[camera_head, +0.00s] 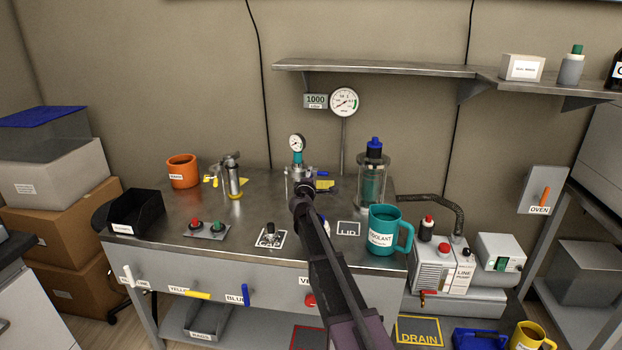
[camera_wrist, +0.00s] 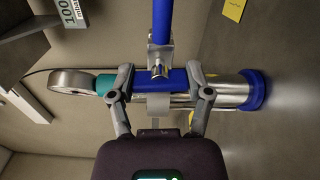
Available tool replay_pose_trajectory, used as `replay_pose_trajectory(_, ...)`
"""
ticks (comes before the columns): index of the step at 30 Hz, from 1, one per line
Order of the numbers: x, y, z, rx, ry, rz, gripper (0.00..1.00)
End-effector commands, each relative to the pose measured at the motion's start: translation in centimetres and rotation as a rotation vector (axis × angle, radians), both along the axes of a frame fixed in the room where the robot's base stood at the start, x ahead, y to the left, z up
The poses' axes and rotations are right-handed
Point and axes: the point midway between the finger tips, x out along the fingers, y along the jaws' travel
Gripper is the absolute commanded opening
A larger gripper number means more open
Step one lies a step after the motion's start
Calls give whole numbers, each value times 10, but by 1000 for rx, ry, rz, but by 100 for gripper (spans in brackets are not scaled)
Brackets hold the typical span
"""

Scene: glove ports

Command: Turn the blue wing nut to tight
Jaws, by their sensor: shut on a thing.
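The blue wing nut (camera_wrist: 160,79) shows in the wrist view as a blue piece between my two fingertips, in front of an upright metal fitting that lies sideways in this picture. My gripper (camera_wrist: 161,83) is shut on it, with one finger at each end. A teal neck (camera_wrist: 104,85) and a round gauge (camera_wrist: 73,81) sit at one end of the fitting, and a blue ring (camera_wrist: 257,90) at the other. In the head view my gripper (camera_head: 304,189) is at the fitting below the gauge (camera_head: 297,143) and hides the nut. I cannot tell the nut's tightness.
A blue rod (camera_wrist: 162,22) with a metal clamp stands close beside my fingers. On the bench, a glass vessel (camera_head: 372,177) and a teal coolant mug (camera_head: 383,229) are to the right. A metal valve with a yellow handle (camera_head: 232,180) and an orange mug (camera_head: 183,170) are to the left.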

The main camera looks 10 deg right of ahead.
Motion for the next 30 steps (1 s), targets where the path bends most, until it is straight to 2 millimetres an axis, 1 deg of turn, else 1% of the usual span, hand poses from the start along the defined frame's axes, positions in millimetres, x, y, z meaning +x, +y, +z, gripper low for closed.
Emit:
replay_pose_trajectory(11,1,-1,0,8,-3,-3,17)
replay_pose_trajectory(12,1,-1,0,8,-3,-3,68)
replay_pose_trajectory(14,1,-1,0,8,-3,-3,85)
replay_pose_trajectory(15,1,-1,0,8,-3,-3,97)
replay_pose_trajectory(16,1,-1,0,8,-3,-3,100)
replay_pose_trajectory(30,-1,1,0,9,-3,0,100)
